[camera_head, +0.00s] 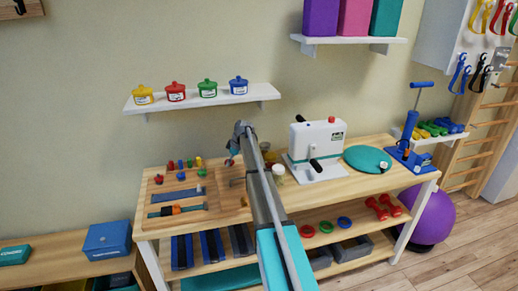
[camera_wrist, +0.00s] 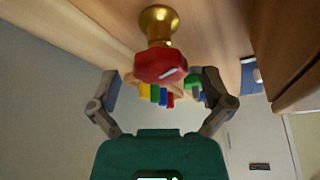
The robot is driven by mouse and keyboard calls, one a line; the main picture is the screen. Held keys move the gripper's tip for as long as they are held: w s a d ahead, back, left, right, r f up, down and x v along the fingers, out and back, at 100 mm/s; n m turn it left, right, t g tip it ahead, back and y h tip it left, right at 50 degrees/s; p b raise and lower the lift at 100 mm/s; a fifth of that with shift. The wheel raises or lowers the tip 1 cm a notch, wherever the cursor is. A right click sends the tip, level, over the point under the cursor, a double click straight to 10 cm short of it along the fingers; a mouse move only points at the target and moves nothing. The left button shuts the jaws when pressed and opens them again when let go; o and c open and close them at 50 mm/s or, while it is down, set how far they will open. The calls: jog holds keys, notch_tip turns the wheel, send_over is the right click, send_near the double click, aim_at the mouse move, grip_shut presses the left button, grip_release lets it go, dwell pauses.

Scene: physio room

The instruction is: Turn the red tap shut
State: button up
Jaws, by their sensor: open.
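The red tap (camera_wrist: 160,67) shows close up in the wrist view, a rounded red handle with a white mark on a brass stem and flange (camera_wrist: 158,22) fixed to a wooden surface. My gripper (camera_wrist: 160,80) is open, with one finger on each side of the handle and visible gaps between. I cannot tell how deep the handle sits between the fingers. In the head view my gripper (camera_head: 240,136) is above the right part of the wooden board (camera_head: 222,207), and my arm covers part of that area. Which small red piece there is the tap is unclear.
A white device (camera_head: 318,150), a teal disc (camera_head: 367,159) and a blue pump (camera_head: 410,152) stand right of my arm on the table. Coloured pegs (camera_head: 184,163) stand on the board's left. A shelf (camera_head: 205,98) with several coloured pots hangs above.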

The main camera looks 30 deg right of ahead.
jog(key=n, duration=0.1)
jog(key=n+g, duration=0.1)
jog(key=n, duration=0.1)
jog(key=n+y, duration=0.1)
jog(key=shift+w+d+n+g, duration=0.1)
jog(key=shift+w+n+g, duration=0.2)
jog(key=shift+n, duration=0.1)
jog(key=shift+s+r+n, duration=0.15)
jog(key=shift+r+n, duration=0.1)
jog(key=shift+n, duration=0.05)
jog(key=s+d+r+p, duration=0.2)
jog(key=d, duration=0.4)
jog(key=s+d+r+p, duration=0.1)
jog(key=d+r+p, duration=0.1)
jog(key=d, duration=0.5)
jog(key=shift+s+d+p, duration=0.2)
jog(key=shift+s+p, duration=0.1)
jog(key=shift+s, duration=0.1)
jog(key=shift+a, duration=0.1)
